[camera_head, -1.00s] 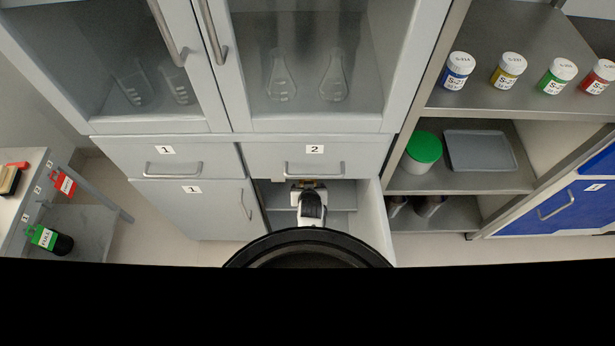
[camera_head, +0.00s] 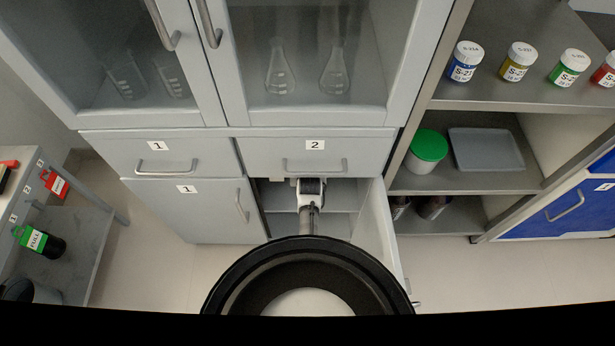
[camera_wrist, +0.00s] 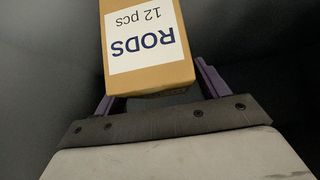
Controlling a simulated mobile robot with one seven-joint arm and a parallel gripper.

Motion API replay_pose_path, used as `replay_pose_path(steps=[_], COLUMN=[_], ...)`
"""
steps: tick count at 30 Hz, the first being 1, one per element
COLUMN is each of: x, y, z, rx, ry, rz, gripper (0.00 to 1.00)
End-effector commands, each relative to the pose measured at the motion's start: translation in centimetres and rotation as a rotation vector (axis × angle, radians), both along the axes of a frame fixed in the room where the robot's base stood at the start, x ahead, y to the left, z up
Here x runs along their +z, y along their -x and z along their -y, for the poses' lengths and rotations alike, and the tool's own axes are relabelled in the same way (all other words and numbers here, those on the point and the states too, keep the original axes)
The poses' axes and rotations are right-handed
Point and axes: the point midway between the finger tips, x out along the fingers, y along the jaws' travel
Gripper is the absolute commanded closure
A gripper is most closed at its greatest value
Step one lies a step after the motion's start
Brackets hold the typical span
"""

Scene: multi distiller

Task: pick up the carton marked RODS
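The RODS carton (camera_wrist: 145,40) is a light brown box with a white label reading "RODS 12 pcs", upside down in the wrist view. It lies between the purple fingers of my gripper (camera_wrist: 158,88), one on each side close to its edges. The carton covers part of the fingers, so contact and grip are not clear. In the head view my gripper (camera_head: 312,186) is inside the open lower compartment (camera_head: 345,193) under drawer 2 (camera_head: 270,153). The carton cannot be made out there.
The compartment's open door (camera_head: 385,225) stands right of my arm. Closed door 1 (camera_head: 190,212) is on the left. Drawer 2 is directly above my gripper. A rack with labelled jars (camera_head: 463,65) and a green-lidded tub (camera_head: 428,150) stands right. A side table (camera_head: 75,240) is left.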

Motion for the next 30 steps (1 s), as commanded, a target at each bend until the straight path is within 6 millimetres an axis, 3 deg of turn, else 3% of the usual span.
replay_pose_path(steps=[1,11,30], x=[0.0,0.0,1.0], y=[0.0,0.0,-0.2], z=[0.0,0.0,0.0], rx=[0.000,0.000,0.000], ry=[0.000,0.000,0.000], rz=[0.000,0.000,0.002], gripper=[0.34,0.77,0.78])
